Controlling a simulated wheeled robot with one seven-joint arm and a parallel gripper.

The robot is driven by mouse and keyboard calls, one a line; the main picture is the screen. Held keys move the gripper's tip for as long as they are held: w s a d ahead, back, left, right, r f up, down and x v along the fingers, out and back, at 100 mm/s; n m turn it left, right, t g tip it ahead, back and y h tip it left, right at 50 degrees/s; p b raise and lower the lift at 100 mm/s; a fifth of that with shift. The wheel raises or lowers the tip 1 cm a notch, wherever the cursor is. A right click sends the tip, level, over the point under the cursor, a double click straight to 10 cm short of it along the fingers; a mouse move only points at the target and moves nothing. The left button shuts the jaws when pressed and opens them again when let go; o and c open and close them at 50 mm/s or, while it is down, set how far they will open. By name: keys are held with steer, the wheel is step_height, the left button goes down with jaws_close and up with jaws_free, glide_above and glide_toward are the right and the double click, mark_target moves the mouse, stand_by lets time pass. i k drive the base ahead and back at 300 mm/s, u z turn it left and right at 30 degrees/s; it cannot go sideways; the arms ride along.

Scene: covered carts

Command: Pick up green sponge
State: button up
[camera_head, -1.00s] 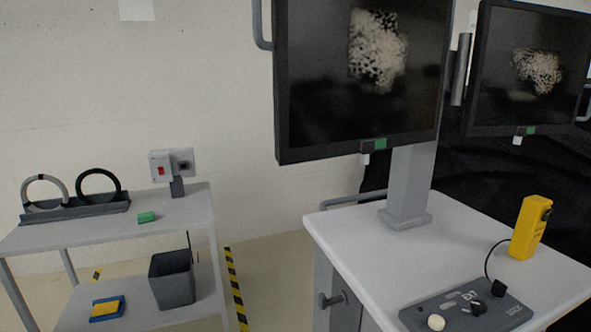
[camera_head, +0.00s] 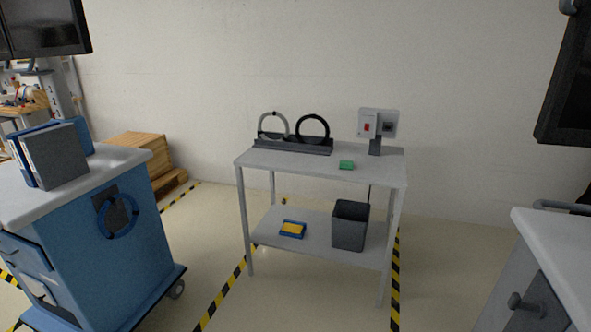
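The green sponge (camera_head: 346,165) is a small green block lying on the top shelf of the grey two-level cart (camera_head: 300,161), near its front edge and right of the middle. It lies in front of the black ring and left of the switch box post. Nothing covers it. My gripper is not in view.
On the cart top stand a rack (camera_head: 292,145) with two rings and a switch box (camera_head: 378,123). The lower shelf holds a dark bin (camera_head: 350,226) and a yellow-and-blue item (camera_head: 292,229). A blue cart (camera_head: 130,245) stands left, a white-topped one (camera_head: 556,250) right. Floor between is clear.

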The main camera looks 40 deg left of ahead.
mark_target(344, 165)
steer(key=u, duration=1.65)
steer(key=i, duration=1.25)
steer(key=u, duration=0.45)
steer(key=i, duration=1.5)
steer(key=z, duration=0.7)
steer(key=i, duration=0.6)
steer(key=z, duration=0.3)
